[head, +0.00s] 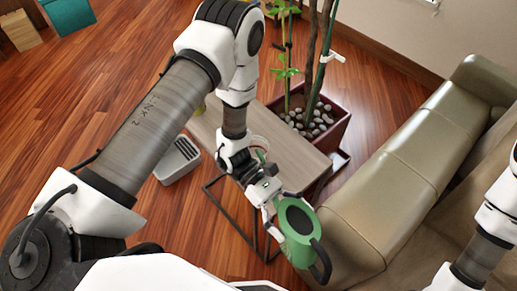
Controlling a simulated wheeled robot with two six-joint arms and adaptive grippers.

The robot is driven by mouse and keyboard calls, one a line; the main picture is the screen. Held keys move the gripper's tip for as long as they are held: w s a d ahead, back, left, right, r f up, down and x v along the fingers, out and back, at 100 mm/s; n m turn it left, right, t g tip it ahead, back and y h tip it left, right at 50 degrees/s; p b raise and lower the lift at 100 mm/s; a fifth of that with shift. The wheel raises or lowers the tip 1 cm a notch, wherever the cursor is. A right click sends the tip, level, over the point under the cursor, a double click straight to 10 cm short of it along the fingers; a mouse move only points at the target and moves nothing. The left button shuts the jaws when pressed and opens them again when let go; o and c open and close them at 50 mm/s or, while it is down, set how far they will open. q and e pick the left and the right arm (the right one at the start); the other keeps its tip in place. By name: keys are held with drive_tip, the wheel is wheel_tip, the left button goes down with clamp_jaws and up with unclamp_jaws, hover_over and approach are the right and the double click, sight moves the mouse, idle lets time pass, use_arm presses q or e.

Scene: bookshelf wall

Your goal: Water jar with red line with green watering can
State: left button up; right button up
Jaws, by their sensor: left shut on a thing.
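My left gripper (270,200) is shut on the green watering can (297,240). It holds the can in the air off the front right corner of the small table, beside the sofa. The can's dark opening faces up toward the camera and its dark handle is at the right. I cannot make out a jar with a red line. A pale rounded thing with some green shows partly behind my left wrist over the table, too hidden to identify. Only links of my right arm show at the right edge; its gripper is out of the picture.
The small wooden table (295,157) has a dark metal frame. A planter (335,130) with pebbles and stems stands behind it. A beige leather sofa (395,170) fills the right. A grey slotted box (178,160) is on the floor at left. Open wooden floor lies further left.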

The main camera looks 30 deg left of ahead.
sight(295, 215)
use_arm(q)
drive_tip(key=shift+r, duration=0.1)
drive_tip(key=shift+r+h, duration=0.4)
drive_tip(key=shift+r, duration=0.25)
drive_tip(key=shift+r+g+p, duration=0.3)
drive_tip(key=shift+r+p, duration=0.05)
drive_tip(key=shift+r, duration=0.15)
drive_tip(key=shift+w+r+n+g+h+p, duration=0.2)
drive_tip(key=shift+r+n+g+h+p, duration=0.15)
drive_tip(key=shift+r+h+p, duration=0.6)
idle(5.8)
